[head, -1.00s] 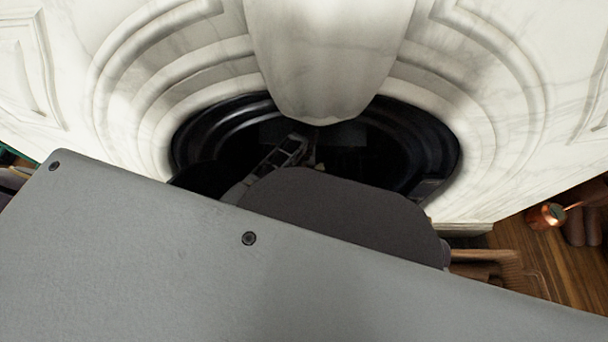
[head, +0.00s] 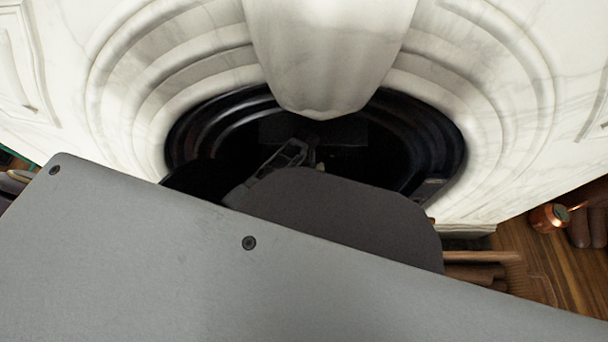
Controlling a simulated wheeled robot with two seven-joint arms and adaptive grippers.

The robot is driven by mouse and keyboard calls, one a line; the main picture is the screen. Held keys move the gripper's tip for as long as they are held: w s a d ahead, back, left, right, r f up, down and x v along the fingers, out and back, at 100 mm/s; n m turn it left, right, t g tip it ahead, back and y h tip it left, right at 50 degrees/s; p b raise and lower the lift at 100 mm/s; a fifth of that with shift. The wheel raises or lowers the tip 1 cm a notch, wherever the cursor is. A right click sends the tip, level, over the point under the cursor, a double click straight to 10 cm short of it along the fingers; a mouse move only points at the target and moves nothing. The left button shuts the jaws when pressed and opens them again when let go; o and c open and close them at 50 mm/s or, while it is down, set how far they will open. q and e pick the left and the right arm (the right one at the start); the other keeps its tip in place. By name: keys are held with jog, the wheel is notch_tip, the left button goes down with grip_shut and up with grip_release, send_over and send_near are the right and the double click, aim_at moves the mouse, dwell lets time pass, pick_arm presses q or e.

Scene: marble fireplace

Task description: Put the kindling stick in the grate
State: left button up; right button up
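The grate lies in the dark oval firebox opening (head: 215,135), and its form is hard to make out in the shadow. A gripper (head: 296,150), which looks like my left one, reaches into the opening from the lower left. Its linkage shows, but its fingertips are lost in the dark, so I cannot tell whether it is open or shut. A small pale spot (head: 320,167) shows just right of it; I cannot tell whether this is part of the kindling stick. No kindling stick is clearly seen there. My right gripper is not in view.
White marble surround (head: 130,110) curves around the opening, with a marble bulge (head: 325,60) hanging over its middle. Brown wood pieces (head: 480,257) lie at the lower right. A copper pot (head: 549,217) stands on the wooden floor (head: 525,235). My grey body hides the lower foreground.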

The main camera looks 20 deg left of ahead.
pick_arm(q)
jog(key=shift+f, duration=0.1)
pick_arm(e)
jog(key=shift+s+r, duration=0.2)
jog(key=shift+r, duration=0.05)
pick_arm(q)
jog(key=shift+f, duration=0.15)
jog(key=o, duration=0.9)
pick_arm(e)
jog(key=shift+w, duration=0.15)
